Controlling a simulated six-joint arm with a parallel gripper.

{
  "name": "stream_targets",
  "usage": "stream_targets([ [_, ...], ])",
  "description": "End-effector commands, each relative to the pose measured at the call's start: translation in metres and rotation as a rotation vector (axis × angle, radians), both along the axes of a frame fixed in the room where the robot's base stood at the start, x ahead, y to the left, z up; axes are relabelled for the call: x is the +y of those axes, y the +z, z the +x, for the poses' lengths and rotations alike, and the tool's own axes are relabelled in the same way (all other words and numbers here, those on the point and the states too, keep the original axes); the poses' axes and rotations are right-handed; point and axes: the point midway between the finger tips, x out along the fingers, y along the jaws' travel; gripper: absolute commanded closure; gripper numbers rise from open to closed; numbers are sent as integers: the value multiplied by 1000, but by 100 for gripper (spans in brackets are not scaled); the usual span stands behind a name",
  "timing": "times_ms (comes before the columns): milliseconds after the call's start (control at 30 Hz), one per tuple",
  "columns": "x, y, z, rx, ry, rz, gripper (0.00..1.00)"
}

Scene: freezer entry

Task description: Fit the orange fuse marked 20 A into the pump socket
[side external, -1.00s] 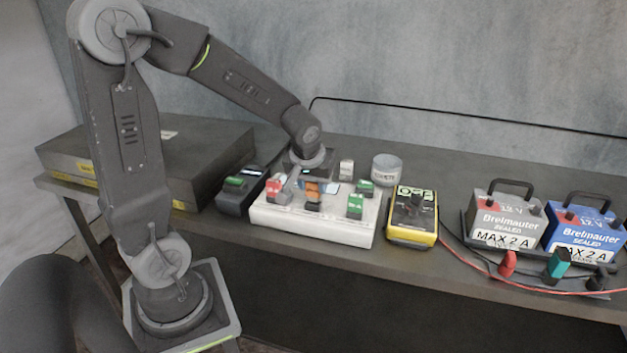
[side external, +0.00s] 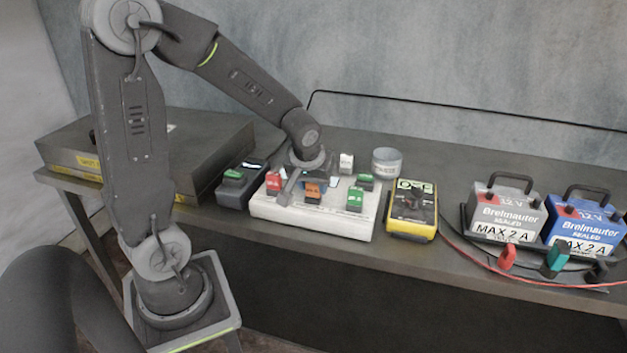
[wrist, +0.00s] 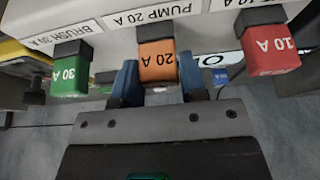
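The orange fuse (wrist: 158,62) marked 20 A stands at the black pump socket (wrist: 155,32), in line with the label PUMP 20 A (wrist: 155,15). In the side external view the orange fuse (side external: 312,188) is at the middle of the pale fuse block's front row. My gripper (wrist: 158,80) has one blue finger close along each side of the fuse and looks shut on it. The fuse looks upright and lined up with the socket. I cannot tell from these views whether it is seated to full depth.
A green 30 A fuse (wrist: 70,75) and a red 10 A fuse (wrist: 268,50) flank it. The pale block (side external: 300,215) also bears other fuses. A yellow meter (side external: 412,215) and two batteries (side external: 505,210) stand to the right, a black tester (side external: 238,185) to the left.

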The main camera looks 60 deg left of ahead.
Motion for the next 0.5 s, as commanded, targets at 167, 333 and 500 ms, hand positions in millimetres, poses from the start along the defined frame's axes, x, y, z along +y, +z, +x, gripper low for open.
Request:
stream_targets([
  [167, 0, 0, 0, 0, 0, 0, 44],
  [333, 0, 0, 0, 0, 0, 0, 35],
  [500, 0, 1, 0, 0, 0, 0, 35],
])
